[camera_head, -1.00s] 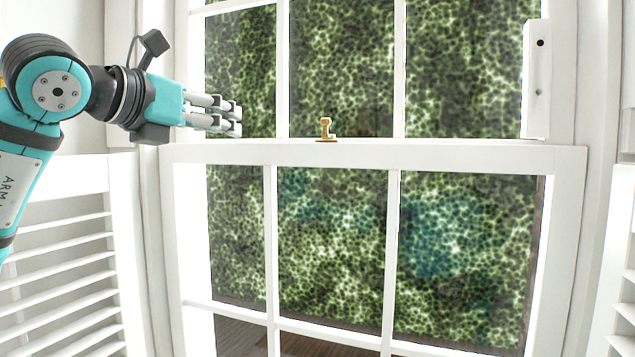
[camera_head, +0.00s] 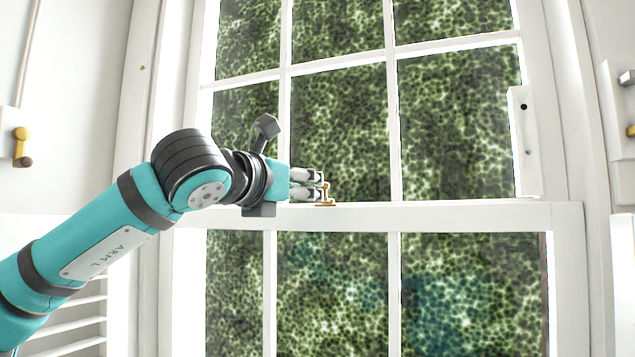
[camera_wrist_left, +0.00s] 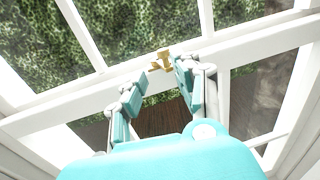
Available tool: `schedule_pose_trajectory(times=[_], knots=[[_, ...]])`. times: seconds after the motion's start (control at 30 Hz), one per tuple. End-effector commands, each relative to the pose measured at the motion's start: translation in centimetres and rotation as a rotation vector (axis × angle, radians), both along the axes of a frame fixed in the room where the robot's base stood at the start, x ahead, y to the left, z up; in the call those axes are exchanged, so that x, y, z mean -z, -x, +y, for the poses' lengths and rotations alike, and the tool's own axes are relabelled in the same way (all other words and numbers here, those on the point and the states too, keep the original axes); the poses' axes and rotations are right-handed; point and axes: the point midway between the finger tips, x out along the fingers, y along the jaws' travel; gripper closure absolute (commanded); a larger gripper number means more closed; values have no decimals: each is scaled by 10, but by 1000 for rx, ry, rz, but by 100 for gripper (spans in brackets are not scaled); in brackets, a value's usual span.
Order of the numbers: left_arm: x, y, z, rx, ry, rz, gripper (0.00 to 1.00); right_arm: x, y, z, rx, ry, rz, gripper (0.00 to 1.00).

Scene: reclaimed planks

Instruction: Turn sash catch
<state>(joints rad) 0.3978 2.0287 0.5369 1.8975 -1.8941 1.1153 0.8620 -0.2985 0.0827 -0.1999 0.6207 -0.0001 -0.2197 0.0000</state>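The sash catch (camera_head: 326,196) is a small brass piece with an upright knob on the white meeting rail (camera_head: 450,215) of the window. In the left wrist view the catch (camera_wrist_left: 162,61) lies just beyond the fingertips, nearer the right finger. My left gripper (camera_head: 319,184) reaches in from the left, right beside the catch. In the left wrist view my left gripper (camera_wrist_left: 158,80) has its teal-padded fingers spread apart with nothing between them. I cannot tell whether a fingertip touches the catch. My right gripper is not in view.
White glazing bars and panes with green behind surround the catch. A white block (camera_head: 524,145) stands on the right side of the window. A brass fitting (camera_head: 20,134) hangs on the left wall, with louvred slats (camera_head: 85,325) below. The rail right of the catch is clear.

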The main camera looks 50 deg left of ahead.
Motion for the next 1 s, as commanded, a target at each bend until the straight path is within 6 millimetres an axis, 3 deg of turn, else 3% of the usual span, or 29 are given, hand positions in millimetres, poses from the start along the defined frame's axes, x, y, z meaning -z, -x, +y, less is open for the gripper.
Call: schedule_pose_trajectory(times=[0.1, 0.3, 0.7, 0.93, 1.0], knots=[[-2, -23, 8, 0, 1, 5, 68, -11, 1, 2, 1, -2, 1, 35], [-1, -46, 16, -1, 0, 3, 68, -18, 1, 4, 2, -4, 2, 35], [0, -52, 18, 0, 0, 0, 68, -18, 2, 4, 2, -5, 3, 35], [0, -52, 18, 0, -1, 0, 99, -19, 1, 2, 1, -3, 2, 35], [0, -52, 18, 0, -1, 0, 100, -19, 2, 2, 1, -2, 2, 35]])
